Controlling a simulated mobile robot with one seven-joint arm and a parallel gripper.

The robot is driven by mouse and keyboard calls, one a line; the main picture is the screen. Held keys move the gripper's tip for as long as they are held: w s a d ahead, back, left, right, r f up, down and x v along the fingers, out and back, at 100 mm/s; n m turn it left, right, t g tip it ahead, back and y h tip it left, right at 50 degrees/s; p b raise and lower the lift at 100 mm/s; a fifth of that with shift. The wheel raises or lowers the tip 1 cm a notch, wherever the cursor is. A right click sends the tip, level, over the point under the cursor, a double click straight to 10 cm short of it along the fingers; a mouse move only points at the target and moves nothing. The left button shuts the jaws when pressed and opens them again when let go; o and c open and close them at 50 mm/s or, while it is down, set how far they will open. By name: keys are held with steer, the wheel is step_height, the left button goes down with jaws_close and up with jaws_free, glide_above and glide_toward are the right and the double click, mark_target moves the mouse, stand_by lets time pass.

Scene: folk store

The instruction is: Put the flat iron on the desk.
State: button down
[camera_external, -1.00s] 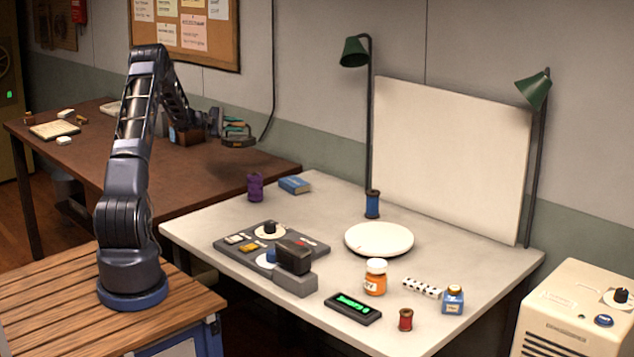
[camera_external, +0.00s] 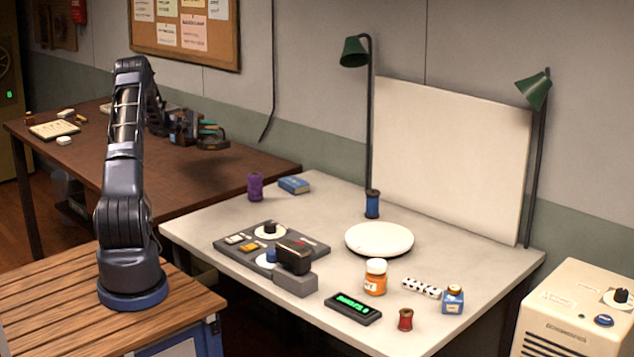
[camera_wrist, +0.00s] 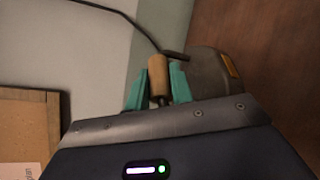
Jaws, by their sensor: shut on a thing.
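The flat iron (camera_external: 213,144) is a dark metal iron with a light wooden handle (camera_wrist: 158,74). My gripper (camera_external: 206,130) has teal fingers, which show on both sides of the handle in the wrist view (camera_wrist: 158,92). The gripper is shut on the handle. The iron appears held above the brown wooden desk (camera_external: 240,162), near its back edge; its exact height is hard to tell. In the wrist view the iron's dark body (camera_wrist: 212,75) shows beyond the fingers, with the brown desk top at the right.
A pale keypad-like board (camera_external: 54,130) and small blocks lie on the desk's far left. A cork board (camera_external: 185,30) hangs behind.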

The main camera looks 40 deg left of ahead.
mark_target(211, 140)
steer(key=shift+f, duration=2.45)
steer(key=shift+f, duration=0.55)
